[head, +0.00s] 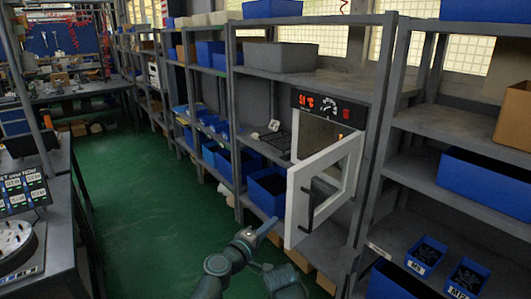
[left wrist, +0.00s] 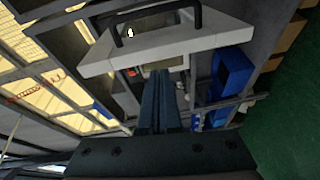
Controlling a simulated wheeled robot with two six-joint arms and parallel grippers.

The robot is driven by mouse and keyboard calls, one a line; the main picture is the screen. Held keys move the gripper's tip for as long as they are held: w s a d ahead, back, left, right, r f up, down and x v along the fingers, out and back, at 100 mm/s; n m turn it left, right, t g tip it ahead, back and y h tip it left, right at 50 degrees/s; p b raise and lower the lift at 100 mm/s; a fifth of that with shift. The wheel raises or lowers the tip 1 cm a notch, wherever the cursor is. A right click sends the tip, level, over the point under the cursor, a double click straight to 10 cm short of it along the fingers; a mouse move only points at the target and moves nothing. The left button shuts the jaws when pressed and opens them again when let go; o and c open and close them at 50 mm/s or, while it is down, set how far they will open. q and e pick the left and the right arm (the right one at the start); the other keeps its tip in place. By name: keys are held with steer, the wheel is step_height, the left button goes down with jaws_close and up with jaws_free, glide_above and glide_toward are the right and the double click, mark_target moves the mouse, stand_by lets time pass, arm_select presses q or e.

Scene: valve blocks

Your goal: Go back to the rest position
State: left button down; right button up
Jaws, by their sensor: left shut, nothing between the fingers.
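My left gripper (head: 268,228) is at the bottom middle of the head view, in front of the shelves and just left of the open white oven door. Its two blue-grey fingers (left wrist: 158,104) are together in the left wrist view, with nothing between them. The oven (head: 322,125) stands on a shelf with a lit red display. Its white door (head: 296,200) is swung open and has a dark handle (head: 313,206). In the left wrist view the door (left wrist: 170,45) and handle (left wrist: 150,15) lie beyond the fingertips. My right gripper is not in view.
Grey shelving with blue bins (head: 268,190) runs along the right. Small blue trays (head: 426,256) sit on the right lower shelf. A workbench (head: 60,245) with a monitor (head: 22,192) stands at left. The green floor (head: 140,220) between is clear.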

arm_select(q)
steer(key=s+d+f+m+g+y+p, duration=0.2)
steer(key=s+d+f+m+g+p, duration=0.1)
steer(key=s+f+m+g, duration=0.55)
steer(key=s+a+f+m+g+y+p, duration=0.3)
steer(key=s+a+f+m+g+y, duration=0.2)
steer(key=s+a+y, duration=0.4)
steer(key=s+a+f+g, duration=0.1)
steer(key=s+a, duration=0.1)
steer(key=s, duration=0.1)
steer(key=shift+s, duration=0.35)
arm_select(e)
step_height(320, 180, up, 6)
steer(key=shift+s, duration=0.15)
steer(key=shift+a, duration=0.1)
